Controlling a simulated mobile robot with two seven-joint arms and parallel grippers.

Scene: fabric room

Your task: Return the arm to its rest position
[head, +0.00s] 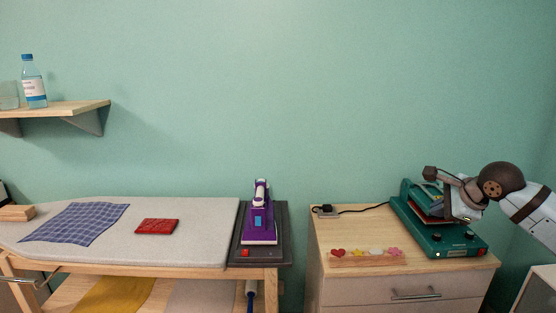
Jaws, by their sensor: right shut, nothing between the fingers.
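My right arm comes in from the right edge. Its gripper (462,205) is shut and empty, over the right part of a green press-like machine (460,241) on the wooden cabinet. The gripper overlaps the machine's upper part in the picture, and I cannot tell whether they touch. The arm hides part of the machine's back and right side. My left gripper is not in view.
The cabinet (350,281) also bears a strip with small colored shapes (367,257) and a black plug with cord (326,210). Left stands an ironing table (200,219) with checked cloth (78,223), red folded cloth (157,226) and purple iron (260,220).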

